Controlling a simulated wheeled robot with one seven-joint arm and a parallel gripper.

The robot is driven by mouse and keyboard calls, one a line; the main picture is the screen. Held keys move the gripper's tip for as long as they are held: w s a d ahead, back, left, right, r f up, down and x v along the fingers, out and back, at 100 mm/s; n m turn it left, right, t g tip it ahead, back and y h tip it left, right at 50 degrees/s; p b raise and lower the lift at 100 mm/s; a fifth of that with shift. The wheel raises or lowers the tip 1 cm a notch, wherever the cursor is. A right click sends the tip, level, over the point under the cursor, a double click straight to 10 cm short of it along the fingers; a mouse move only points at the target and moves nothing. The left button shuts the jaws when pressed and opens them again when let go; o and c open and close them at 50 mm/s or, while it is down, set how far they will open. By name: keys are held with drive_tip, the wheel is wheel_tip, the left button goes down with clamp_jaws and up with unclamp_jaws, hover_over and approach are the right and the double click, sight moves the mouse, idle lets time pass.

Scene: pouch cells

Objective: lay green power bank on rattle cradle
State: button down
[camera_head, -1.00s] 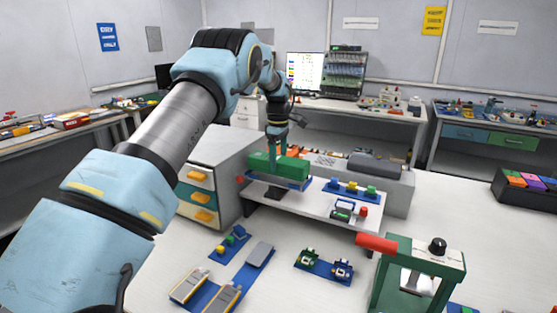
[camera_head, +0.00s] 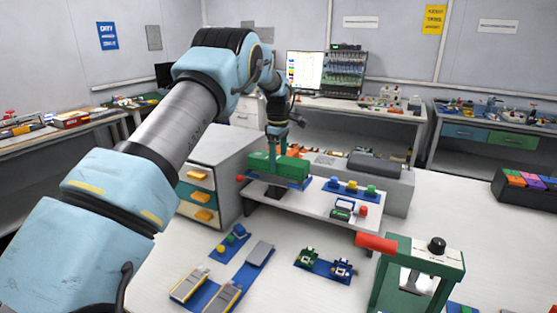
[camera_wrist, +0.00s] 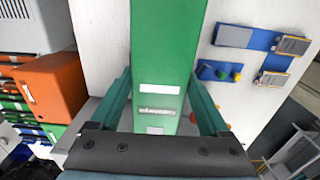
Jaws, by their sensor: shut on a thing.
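The green power bank (camera_head: 279,165) is a long green block over the left end of the raised white shelf at the back of the bench. My gripper (camera_head: 277,148) is shut on it from above, and in the wrist view the power bank (camera_wrist: 160,45) runs between the two teal fingers. Directly beneath it is a blue plate (camera_head: 294,184) with a red knob at its left end, which looks like the rattle cradle. I cannot tell whether the power bank touches it. The power bank hides most of the plate.
A drawer cabinet (camera_head: 207,160) stands close on the left. A blue strip with colored knobs (camera_head: 349,188) lies right of the plate on the shelf, before a grey box (camera_head: 376,164). A green press-like stand (camera_head: 420,270) is at front right.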

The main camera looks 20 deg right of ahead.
sight(278, 158)
drive_tip(key=shift+f+b, duration=0.45)
drive_tip(key=shift+f, duration=0.65)
unclamp_jaws()
drive_tip(key=shift+f, duration=0.1)
wheel_tip(278, 158, up, 11)
drive_tip(key=b, duration=0.3)
